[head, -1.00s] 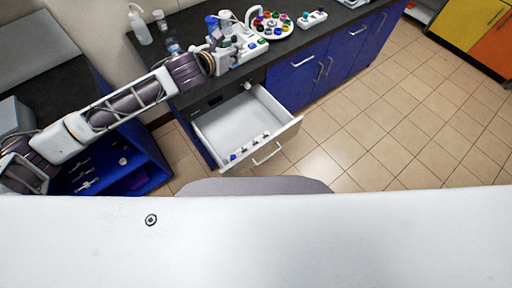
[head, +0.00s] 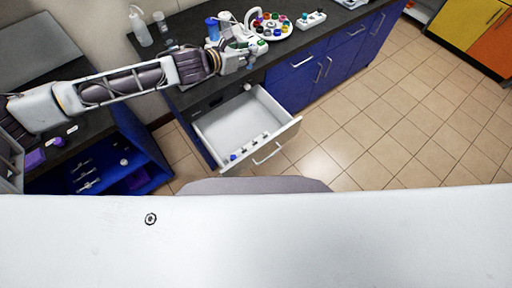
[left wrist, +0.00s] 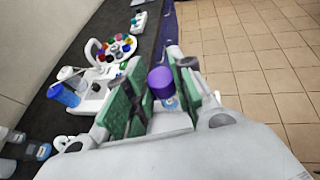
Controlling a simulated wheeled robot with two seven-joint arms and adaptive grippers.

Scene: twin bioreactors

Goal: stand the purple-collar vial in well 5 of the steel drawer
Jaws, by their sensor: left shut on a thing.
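My left gripper (head: 251,58) is over the front edge of the dark counter, above the back of the open drawer. In the left wrist view its green-padded fingers (left wrist: 154,97) are shut on the purple-collar vial (left wrist: 161,82), whose purple top points up between the pads. The vial cannot be made out clearly in the head view. The steel drawer (head: 205,145) is pulled out below, with a row of small items, one of them blue, along its front inner side. Well numbers are too small to read. My right gripper is not in view.
A white round rack (head: 271,35) with coloured caps stands on the counter beside the gripper. A blue-capped container (head: 212,28) and a wash bottle (head: 141,28) stand further left. A blue open drawer (head: 135,178) is at lower left. The tiled floor at right is clear.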

